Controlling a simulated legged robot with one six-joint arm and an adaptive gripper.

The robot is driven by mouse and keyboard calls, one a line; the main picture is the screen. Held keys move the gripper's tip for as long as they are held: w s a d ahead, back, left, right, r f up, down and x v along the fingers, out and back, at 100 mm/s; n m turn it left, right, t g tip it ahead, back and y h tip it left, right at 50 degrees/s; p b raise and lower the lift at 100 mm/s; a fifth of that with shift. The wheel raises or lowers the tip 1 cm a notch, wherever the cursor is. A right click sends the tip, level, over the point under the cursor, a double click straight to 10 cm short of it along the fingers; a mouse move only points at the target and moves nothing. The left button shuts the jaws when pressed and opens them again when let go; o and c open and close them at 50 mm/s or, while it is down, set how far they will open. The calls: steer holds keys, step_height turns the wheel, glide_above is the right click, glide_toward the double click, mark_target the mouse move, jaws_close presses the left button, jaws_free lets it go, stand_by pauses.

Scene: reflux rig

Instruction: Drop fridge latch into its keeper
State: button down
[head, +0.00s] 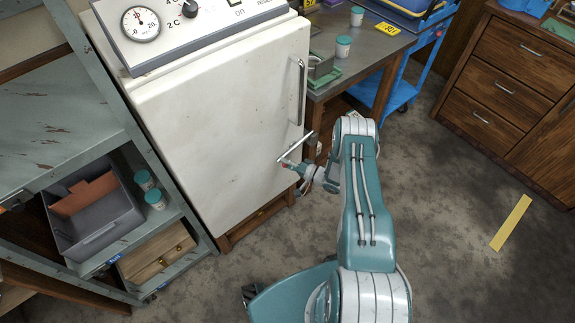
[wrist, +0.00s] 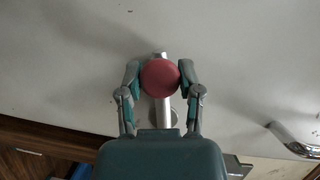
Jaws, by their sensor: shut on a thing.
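The white fridge (head: 215,120) stands left of centre in the head view, its door looking shut. Its latch is a silver bar (head: 296,146) by the lower right edge of the door, slanting up to the right. In the wrist view the latch bar (wrist: 163,112) runs behind a round red knob (wrist: 160,77). My gripper (wrist: 160,80) is shut on the red knob, one finger on each side. It also shows in the head view (head: 291,166), small beside the latch. I cannot make out the keeper.
A vertical silver door handle (head: 301,90) is above the latch. A wooden bench (head: 370,50) with jars stands behind. Left is a grey shelf (head: 60,110) with a grey bin (head: 95,225). Wooden drawers (head: 505,85) stand at the right.

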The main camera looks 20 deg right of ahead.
steer(key=shift+r+m+t+y, duration=0.35)
steer(key=shift+r+m, duration=0.45)
steer(key=shift+m, duration=0.5)
steer(key=shift+d, duration=0.1)
steer(key=shift+c, duration=1.3)
jaws_free()
steer(key=v, duration=1.2)
steer(key=shift+f, duration=0.1)
